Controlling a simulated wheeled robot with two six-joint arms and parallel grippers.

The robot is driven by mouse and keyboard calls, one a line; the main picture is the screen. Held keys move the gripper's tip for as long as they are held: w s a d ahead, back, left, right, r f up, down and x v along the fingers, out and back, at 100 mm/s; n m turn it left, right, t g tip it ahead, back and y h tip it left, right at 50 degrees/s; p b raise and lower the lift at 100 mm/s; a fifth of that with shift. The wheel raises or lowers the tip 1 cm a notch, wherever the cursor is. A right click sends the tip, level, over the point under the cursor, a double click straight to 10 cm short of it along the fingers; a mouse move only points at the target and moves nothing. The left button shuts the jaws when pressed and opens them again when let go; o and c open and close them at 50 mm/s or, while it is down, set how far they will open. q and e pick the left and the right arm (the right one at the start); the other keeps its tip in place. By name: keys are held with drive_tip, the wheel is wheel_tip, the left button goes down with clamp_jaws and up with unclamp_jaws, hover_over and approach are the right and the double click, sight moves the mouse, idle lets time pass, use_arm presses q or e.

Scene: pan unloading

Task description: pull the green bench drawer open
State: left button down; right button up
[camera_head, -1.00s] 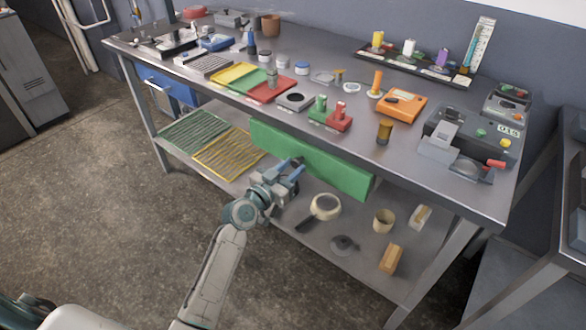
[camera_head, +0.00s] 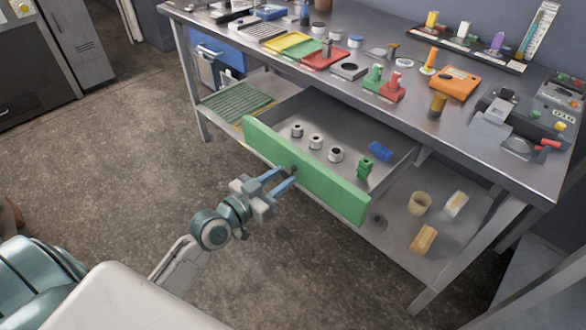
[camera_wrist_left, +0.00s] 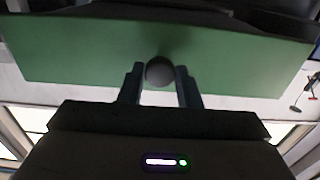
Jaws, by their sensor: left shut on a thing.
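The green bench drawer (camera_head: 330,190) stands pulled out from under the bench top, its inside in view. Inside it are several small white-and-dark cylinders, a green block (camera_head: 365,168) and a blue block (camera_head: 380,151). My left gripper (camera_head: 286,178) is at the drawer front, left of its middle. In the left wrist view the fingers (camera_wrist_left: 160,88) are shut on a round dark knob (camera_wrist_left: 160,71) on the green front (camera_wrist_left: 90,55). The knob is mostly hidden by the fingers in the head view. My right gripper is not in view.
The bench top (camera_head: 330,75) holds trays, blocks and devices. The lower shelf (camera_head: 400,235) holds a beige cup (camera_head: 419,203) and wooden blocks. A blue drawer (camera_head: 215,50) is at the left. Open floor (camera_head: 120,170) lies in front of the bench.

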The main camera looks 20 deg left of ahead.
use_arm(q)
drive_tip(key=shift+s+a, duration=0.25)
drive_tip(key=shift+s, duration=0.45)
drive_tip(key=c, duration=1.1)
unclamp_jaws()
drive_tip(key=shift+o, duration=0.2)
